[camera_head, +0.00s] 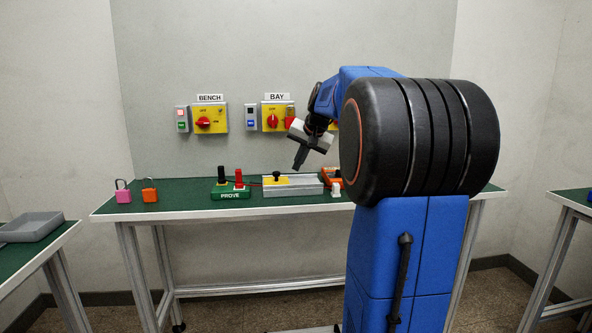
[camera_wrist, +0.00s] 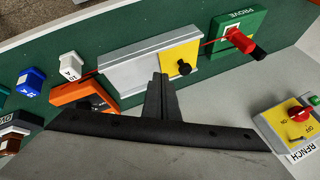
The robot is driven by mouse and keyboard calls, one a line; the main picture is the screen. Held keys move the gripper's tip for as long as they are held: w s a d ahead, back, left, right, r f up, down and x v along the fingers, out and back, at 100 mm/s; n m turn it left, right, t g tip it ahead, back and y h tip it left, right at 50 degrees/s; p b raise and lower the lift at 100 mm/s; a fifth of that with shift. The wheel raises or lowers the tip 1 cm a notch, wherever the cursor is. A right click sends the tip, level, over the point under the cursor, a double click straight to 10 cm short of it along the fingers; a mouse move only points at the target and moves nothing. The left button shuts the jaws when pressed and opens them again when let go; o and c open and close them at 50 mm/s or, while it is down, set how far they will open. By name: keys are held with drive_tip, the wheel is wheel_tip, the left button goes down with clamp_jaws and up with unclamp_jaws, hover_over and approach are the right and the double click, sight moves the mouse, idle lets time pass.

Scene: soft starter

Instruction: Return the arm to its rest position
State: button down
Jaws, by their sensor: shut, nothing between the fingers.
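My arm reaches from the blue column over the green bench (camera_head: 160,204). My gripper (camera_head: 299,165) hangs in front of the wall, above the grey and yellow unit (camera_head: 298,187), pointing down and slightly left. In the wrist view my gripper (camera_wrist: 161,80) shows its dark fingers closed together, with nothing between them. The grey unit with its yellow panel and black knob (camera_wrist: 178,60) lies beyond the fingertips. The gripper appears apart from everything on the bench. My arm's large black joint hides the right part of the bench and wall.
On the bench are a pink padlock (camera_head: 123,192), an orange padlock (camera_head: 149,191), the green PROVE unit (camera_head: 231,191) with red and black probes, and an orange device (camera_wrist: 84,98). The BENCH switch (camera_head: 210,118) and BAY switch (camera_head: 271,121) are on the wall. A grey tray (camera_head: 32,227) stands left.

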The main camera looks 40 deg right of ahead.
drive_tip(key=v, duration=0.7)
drive_tip(key=shift+s+r, duration=0.1)
